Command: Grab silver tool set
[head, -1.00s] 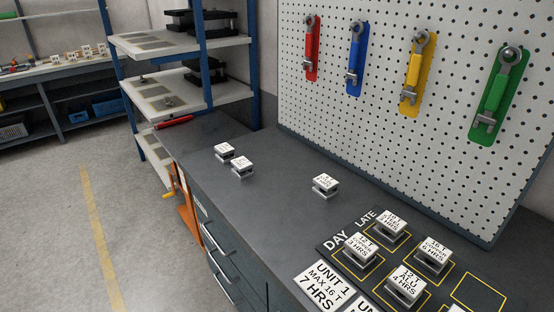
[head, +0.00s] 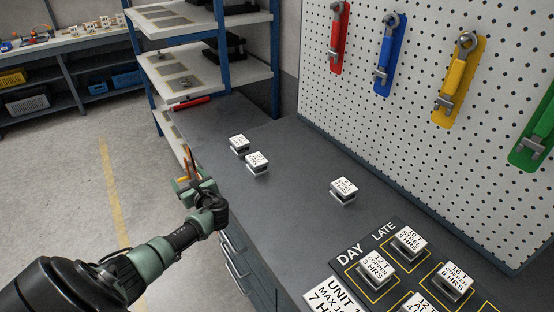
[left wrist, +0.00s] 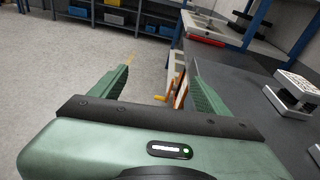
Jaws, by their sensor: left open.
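I see nothing I can surely name as the silver tool set. Small silver-grey blocks with white lettered tops stand on the dark bench: one at the back left (head: 239,145), one close beside it (head: 257,163) and one further right (head: 343,190). Their lettering is too small to read. A block of this kind (left wrist: 295,92) shows at the right in the left wrist view. My left gripper (head: 194,182) is open and empty beside the bench's left edge. My right gripper is not in view.
A board (head: 349,249) marked DAY and LATE holds several blocks at the front right. Red, blue, yellow and green tools hang on the pegboard (head: 420,150). A shelf rack (head: 181,77) and a red object (head: 191,103) are at the back.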

